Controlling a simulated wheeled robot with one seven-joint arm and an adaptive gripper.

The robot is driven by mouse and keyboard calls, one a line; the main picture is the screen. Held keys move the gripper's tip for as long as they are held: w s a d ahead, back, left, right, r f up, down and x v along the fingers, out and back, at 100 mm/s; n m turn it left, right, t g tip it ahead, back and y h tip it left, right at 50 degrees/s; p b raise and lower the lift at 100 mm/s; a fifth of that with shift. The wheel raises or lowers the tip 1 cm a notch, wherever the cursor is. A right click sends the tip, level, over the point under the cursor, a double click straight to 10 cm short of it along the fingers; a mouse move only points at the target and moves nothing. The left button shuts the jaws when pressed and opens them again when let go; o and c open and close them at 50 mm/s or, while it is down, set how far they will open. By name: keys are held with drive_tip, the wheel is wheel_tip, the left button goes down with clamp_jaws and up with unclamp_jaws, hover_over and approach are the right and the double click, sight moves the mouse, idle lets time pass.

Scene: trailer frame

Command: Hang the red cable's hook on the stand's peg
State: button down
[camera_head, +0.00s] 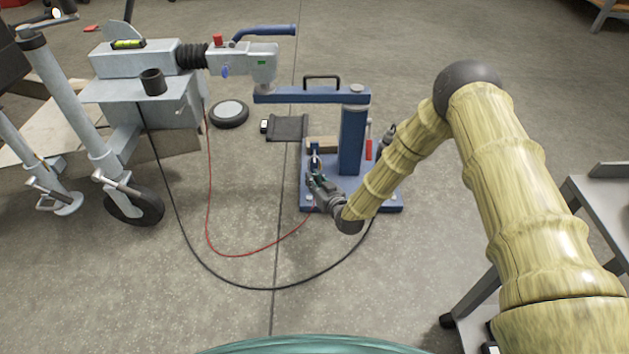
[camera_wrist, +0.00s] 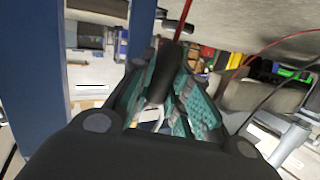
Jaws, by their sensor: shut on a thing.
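The red cable (camera_head: 209,190) runs down from the trailer coupling, loops over the floor and rises to my gripper (camera_head: 318,185). In the wrist view my gripper (camera_wrist: 165,95) is shut on a dark piece (camera_wrist: 160,82) between its teal pads, with the red cable (camera_wrist: 185,20) just above it. This piece seems to be the cable's end; its hook shape is not clear. The blue stand (camera_head: 352,140) has a column, a top arm and a base plate. My gripper is low at the column's left. A dark bar (camera_wrist: 177,26), possibly the peg, shows near the cable.
A black cable (camera_head: 270,288) loops across the floor to the stand's right side. The trailer frame (camera_head: 135,95) stands at the left with a wheel (camera_head: 137,205). A grey cart (camera_head: 600,210) is at the right. The front floor is clear apart from the cables.

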drive_tip(key=c, duration=1.3)
unclamp_jaws()
drive_tip(key=v, duration=1.2)
